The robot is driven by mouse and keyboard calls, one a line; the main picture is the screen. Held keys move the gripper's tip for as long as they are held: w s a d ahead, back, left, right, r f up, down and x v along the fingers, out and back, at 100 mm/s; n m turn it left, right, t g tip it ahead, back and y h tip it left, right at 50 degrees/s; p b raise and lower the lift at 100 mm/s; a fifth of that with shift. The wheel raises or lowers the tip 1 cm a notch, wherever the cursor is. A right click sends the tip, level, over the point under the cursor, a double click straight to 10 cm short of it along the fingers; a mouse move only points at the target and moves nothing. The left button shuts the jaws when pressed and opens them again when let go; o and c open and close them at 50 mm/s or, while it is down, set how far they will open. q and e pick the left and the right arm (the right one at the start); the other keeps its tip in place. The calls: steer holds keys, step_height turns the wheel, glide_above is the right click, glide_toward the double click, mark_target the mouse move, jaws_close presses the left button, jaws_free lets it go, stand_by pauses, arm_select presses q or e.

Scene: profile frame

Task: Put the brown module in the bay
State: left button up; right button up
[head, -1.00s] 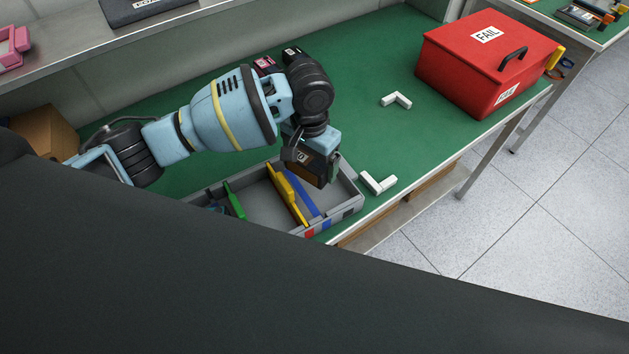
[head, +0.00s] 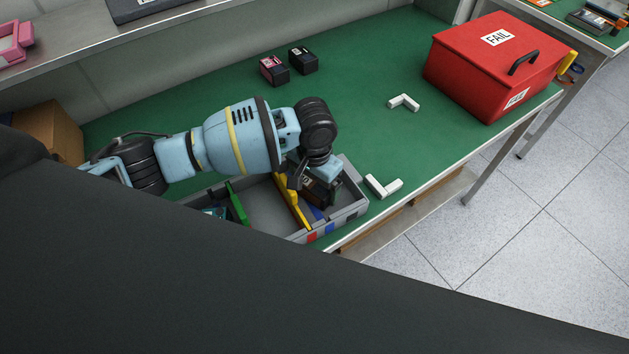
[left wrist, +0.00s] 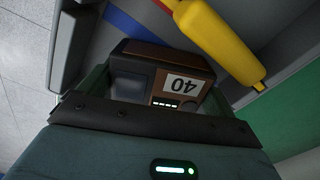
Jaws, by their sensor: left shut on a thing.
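The brown module (left wrist: 150,62), with a white "40" label and a dark screen, is between the fingers of my left gripper (left wrist: 155,95) in the left wrist view. In the head view my left gripper (head: 312,184) is over the right end of the grey tray (head: 352,200), with the dark module (head: 322,190) low between its walls. A yellow divider (head: 290,203) is just left of it, also seen in the left wrist view (left wrist: 222,42). A blue strip (head: 318,213) lies beside it. Whether the module touches the tray floor is hidden. My right gripper is out of view.
A green divider (head: 236,203) stands further left in the tray. Two white corner brackets (head: 403,103) (head: 383,187) lie on the green bench (head: 365,75). A red FAIL box (head: 480,75) stands at right. Pink-labelled (head: 274,70) and black (head: 303,61) modules stand at the back.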

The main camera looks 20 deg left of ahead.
arm_select(q)
steer(key=shift+f, duration=0.1)
steer(key=o, duration=0.8)
step_height(320, 180, up, 12)
steer(key=shift+r+p, duration=0.15)
steer(key=shift+p, duration=0.55)
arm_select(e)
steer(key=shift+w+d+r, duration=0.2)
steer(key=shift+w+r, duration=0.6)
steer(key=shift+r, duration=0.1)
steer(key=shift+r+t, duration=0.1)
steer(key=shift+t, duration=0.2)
